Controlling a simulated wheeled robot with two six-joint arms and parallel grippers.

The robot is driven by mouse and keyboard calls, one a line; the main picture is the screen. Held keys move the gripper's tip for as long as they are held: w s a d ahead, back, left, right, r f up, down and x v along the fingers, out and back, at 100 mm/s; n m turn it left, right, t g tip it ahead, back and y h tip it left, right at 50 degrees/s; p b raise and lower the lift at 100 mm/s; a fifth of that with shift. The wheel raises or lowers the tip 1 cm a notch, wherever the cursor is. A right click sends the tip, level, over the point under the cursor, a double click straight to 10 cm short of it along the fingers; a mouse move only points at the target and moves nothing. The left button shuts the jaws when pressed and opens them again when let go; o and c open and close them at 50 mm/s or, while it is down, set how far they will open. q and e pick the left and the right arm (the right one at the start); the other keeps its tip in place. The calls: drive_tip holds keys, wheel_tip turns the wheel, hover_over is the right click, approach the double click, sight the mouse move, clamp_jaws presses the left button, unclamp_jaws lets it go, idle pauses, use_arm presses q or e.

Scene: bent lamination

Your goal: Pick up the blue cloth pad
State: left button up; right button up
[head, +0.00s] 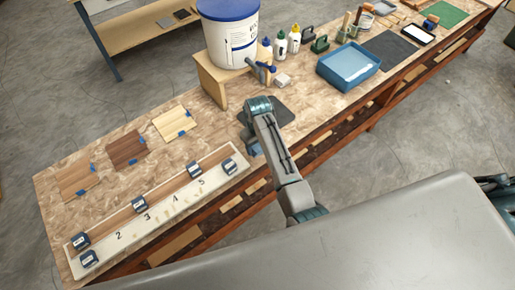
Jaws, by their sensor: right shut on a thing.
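My right gripper (250,144) is low over the front edge of the workbench, just right of the numbered white board. It is shut on a small blue piece, which looks like the blue cloth pad (255,151). Only a little of the pad shows below the fingers, and my arm hides the rest. I cannot tell whether it touches the bench. A dark grey mat (284,112) lies behind and partly under my right arm. My left gripper is not in view.
The white numbered board (170,208) holds wood strips and several dark blocks (138,204). Wood samples with blue tape (126,149) lie behind it. A white bucket with blue lid (230,40) stands on a wooden stand (208,82). A blue tray (349,66) and bottles (280,43) are farther right.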

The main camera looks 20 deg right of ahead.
drive_tip(key=s+r, duration=0.1)
drive_tip(key=s, duration=1.5)
drive_tip(key=shift+d, duration=0.35)
